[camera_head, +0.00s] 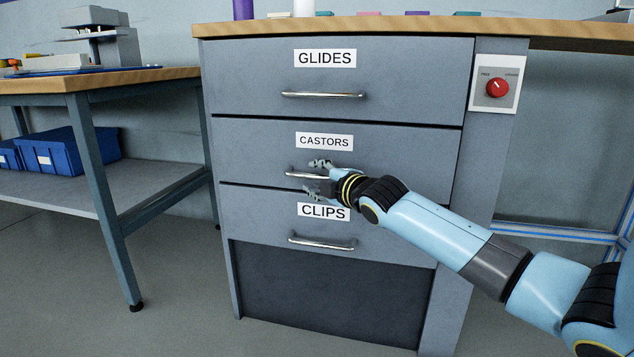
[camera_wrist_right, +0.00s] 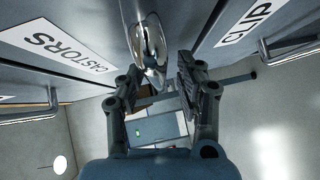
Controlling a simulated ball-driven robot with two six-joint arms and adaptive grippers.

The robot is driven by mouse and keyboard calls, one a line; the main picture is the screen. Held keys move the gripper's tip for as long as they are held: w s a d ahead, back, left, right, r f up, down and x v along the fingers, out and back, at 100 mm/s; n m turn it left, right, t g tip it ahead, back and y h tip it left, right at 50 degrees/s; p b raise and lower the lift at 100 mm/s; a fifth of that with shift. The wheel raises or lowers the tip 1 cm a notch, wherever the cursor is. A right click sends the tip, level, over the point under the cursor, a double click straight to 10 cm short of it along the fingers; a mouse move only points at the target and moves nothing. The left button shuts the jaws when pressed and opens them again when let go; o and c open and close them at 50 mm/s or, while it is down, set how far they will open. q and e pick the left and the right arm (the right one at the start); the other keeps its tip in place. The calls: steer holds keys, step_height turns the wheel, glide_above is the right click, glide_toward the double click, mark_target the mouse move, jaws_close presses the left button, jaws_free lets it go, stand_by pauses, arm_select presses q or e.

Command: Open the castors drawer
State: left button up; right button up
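The castors drawer (camera_head: 400,150) is the middle of three grey drawers, labelled CASTORS, and its front looks flush with the others. Its metal bar handle (camera_head: 294,173) shows at the left, its right part hidden by my right gripper (camera_head: 317,176). That gripper is open, one finger above the bar and one below. In the right wrist view the handle (camera_wrist_right: 148,45) runs in from the top between the spread fingertips of the gripper (camera_wrist_right: 160,82). I see a gap on the right finger's side; contact on the other side is unclear. My left gripper is out of view.
The glides drawer (camera_head: 420,75) is above and the clips drawer (camera_head: 390,240) below, both closed, with similar handles. A red rotary switch (camera_head: 497,88) is on the right post. A side bench (camera_head: 90,80) with blue bins (camera_head: 68,150) stands left. Floor before the drawers is clear.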

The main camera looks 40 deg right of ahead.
jaws_close()
stand_by(0.3)
stand_by(0.3)
